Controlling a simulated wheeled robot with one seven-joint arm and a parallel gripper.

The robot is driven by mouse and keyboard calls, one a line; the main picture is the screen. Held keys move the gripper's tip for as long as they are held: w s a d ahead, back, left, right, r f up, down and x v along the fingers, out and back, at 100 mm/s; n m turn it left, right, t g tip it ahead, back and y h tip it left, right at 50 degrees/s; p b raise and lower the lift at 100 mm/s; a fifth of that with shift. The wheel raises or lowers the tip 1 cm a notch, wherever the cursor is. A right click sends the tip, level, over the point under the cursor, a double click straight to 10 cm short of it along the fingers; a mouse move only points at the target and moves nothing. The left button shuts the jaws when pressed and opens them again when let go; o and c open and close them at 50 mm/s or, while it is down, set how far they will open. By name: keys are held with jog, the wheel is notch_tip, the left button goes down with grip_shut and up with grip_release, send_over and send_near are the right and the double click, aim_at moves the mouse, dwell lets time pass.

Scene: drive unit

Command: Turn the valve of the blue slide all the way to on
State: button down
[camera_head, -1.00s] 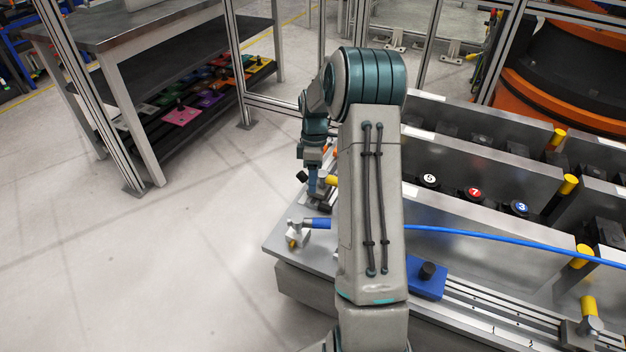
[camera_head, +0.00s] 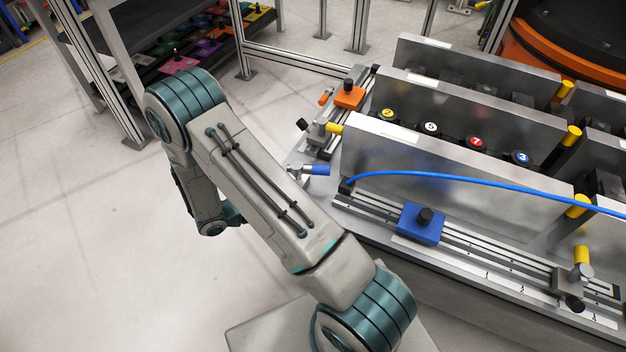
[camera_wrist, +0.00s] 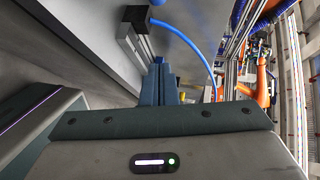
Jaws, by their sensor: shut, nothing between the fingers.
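The blue slide (camera_head: 421,223), a blue block with a black knob, sits on the near rail in the head view. A valve with a blue handle (camera_head: 318,169) stands at the plate's left end, its handle pointing right. The valve's small metal body (camera_head: 298,172) is left of the handle. In the wrist view, my gripper (camera_wrist: 160,62) is shut and empty, its fingers together. In the head view the fingers are hidden behind my arm, which is left of the bench and apart from the valve. A bit of blue at the wrist view's top edge is too cropped to identify.
A blue hose (camera_head: 450,177) runs right from the rail's left end; it also shows in the wrist view (camera_wrist: 196,45). Upright metal panels (camera_head: 460,165) stand behind the rail. An orange block (camera_head: 349,97) and yellow handles (camera_head: 578,206) are nearby.

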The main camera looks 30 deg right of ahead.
jog(key=a+n+t, duration=0.2)
jog(key=n+t, duration=0.1)
jog(key=n, duration=0.1)
jog(key=b, duration=0.2)
send_near(322, 172)
jog(key=s+d, duration=0.1)
jog(key=d, duration=0.1)
jog(key=s+d+f, duration=0.1)
jog(key=d, duration=0.1)
jog(key=shift+s, duration=0.25)
jog(key=shift+w+d+f+b, duration=0.2)
jog(key=shift+w+d+b, duration=0.05)
jog(key=shift+w, duration=0.35)
jog(key=shift+w+d+f+b, duration=0.15)
jog(key=shift+w+d+b, duration=0.1)
jog(key=shift+w, duration=0.3)
jog(key=shift+w+d+f, duration=0.1)
jog(key=shift+w+d, duration=0.25)
jog(key=shift+w, duration=0.2)
jog(key=shift+d, duration=0.2)
jog(key=shift+a+h, duration=0.2)
jog(key=shift+h, duration=0.1)
jog(key=shift+t, duration=0.5)
